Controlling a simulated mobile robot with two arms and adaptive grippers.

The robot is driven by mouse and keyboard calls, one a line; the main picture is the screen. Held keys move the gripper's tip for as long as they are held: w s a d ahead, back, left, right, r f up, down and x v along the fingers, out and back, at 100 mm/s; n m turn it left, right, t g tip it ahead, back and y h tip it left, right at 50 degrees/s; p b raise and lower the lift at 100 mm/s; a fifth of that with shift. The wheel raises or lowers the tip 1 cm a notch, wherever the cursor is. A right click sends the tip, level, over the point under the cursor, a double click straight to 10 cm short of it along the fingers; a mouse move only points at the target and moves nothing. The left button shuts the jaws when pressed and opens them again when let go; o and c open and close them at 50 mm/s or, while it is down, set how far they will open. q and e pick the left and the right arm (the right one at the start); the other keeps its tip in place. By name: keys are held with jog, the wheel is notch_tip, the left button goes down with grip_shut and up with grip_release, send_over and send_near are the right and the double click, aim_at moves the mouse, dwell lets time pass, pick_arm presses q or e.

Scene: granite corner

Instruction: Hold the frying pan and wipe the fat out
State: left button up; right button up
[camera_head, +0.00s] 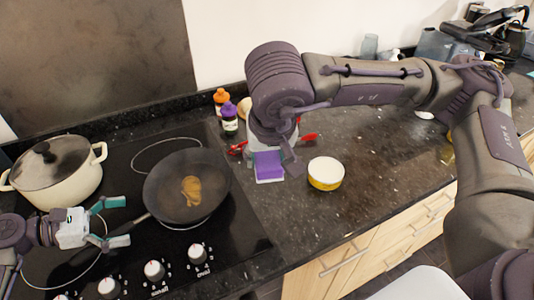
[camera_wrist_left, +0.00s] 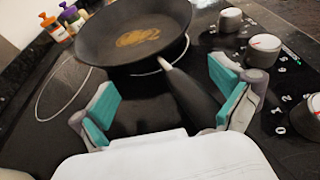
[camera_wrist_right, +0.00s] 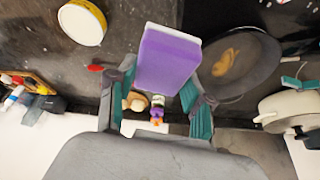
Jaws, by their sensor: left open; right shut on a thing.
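The dark frying pan (camera_head: 165,199) sits on the black hob with a brown patch of fat (camera_head: 191,190) in it. In the left wrist view, the pan's handle (camera_wrist_left: 190,94) points toward my left gripper (camera_wrist_left: 170,100). The left gripper (camera_head: 121,221) is open, with its teal fingers on either side of the handle's end. My right gripper (camera_wrist_right: 157,92) is shut on a purple sponge (camera_wrist_right: 167,58) with a white layer. In the head view, the sponge (camera_head: 268,167) is right of the pan, over the granite counter; its exact height is unclear.
A lidded cream pot (camera_head: 55,180) stands at the hob's back left. A yellow-and-white round tub (camera_head: 325,174) is right of the sponge. Small bottles (camera_head: 229,118) and a red-handled item (camera_head: 308,137) are behind. Knobs (camera_head: 155,270) line the hob's front. Counter right of the tub is clear.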

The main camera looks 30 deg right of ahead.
aim_at(139, 218)
pick_arm(q)
jog(key=shift+p+x, duration=0.6)
jog(key=shift+x, duration=1.2)
